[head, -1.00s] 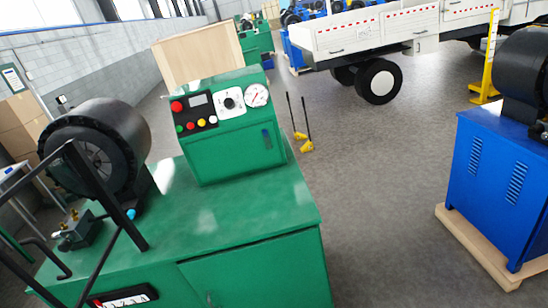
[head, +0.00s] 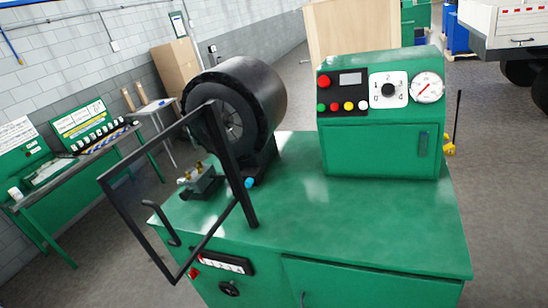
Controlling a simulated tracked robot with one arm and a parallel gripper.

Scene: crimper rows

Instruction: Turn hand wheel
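A small round black knob that looks like the hand wheel (head: 230,288) sits low on the front of the green crimper cabinet (head: 375,275), below a black switch strip (head: 225,263). A small red part (head: 193,274) lies left of it. A larger black crimping head (head: 235,105) stands on the cabinet top. A black selector dial (head: 388,90) is on the control box (head: 382,150), beside a gauge (head: 427,87) and coloured buttons. My gripper is not in view, so its state and distance from the wheel do not show.
A black bar frame (head: 238,165) stands out in front of the cabinet's left part, above and left of the wheel. A green workbench (head: 45,215) and a small table (head: 160,112) stand at left. Open grey floor (head: 110,260) lies between the workbench and the cabinet.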

